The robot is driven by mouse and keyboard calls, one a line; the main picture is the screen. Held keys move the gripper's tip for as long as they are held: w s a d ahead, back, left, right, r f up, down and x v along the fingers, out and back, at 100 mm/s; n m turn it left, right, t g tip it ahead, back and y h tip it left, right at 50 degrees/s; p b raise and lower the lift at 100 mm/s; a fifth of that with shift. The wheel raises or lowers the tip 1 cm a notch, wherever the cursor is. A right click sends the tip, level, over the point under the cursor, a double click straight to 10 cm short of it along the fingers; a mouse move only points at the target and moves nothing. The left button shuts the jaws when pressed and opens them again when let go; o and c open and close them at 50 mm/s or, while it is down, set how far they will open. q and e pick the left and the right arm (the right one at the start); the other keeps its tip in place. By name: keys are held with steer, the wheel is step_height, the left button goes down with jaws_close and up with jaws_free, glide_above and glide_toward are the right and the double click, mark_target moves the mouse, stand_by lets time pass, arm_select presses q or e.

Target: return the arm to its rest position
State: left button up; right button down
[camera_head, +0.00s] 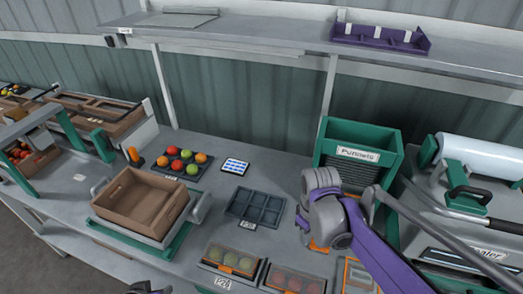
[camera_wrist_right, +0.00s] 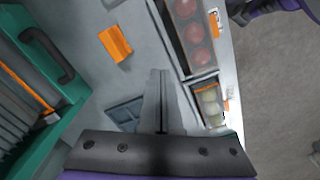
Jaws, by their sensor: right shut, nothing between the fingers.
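My right arm, purple with a grey wrist, reaches in from the lower right in the head view. Its gripper (camera_head: 306,238) is over the worktop, between the dark empty tray and the green punnet bin. In the right wrist view its grey fingers (camera_wrist_right: 163,75) are together with nothing between them. A dark part at the bottom edge of the head view seems to be my left gripper (camera_head: 140,288); its fingers cannot be made out. A dark and purple part, likely of my left arm, shows at the top right of the right wrist view.
The green Punnets bin (camera_head: 333,133) and the sealer (camera_head: 470,262) stand on the right. An orange item (camera_wrist_right: 115,43) lies on the worktop. The dark tray (camera_head: 232,208), filled punnets (camera_head: 232,261), tomato tray (camera_head: 209,158) and brown crate (camera_head: 176,213) lie to the left.

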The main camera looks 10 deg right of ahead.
steer(key=s+a+m+t, duration=0.3)
steer(key=s+m+t, duration=0.2)
steer(key=s+t, duration=0.1)
steer(key=shift+s+a+r+m, duration=0.4)
steer(key=shift+r, duration=0.05)
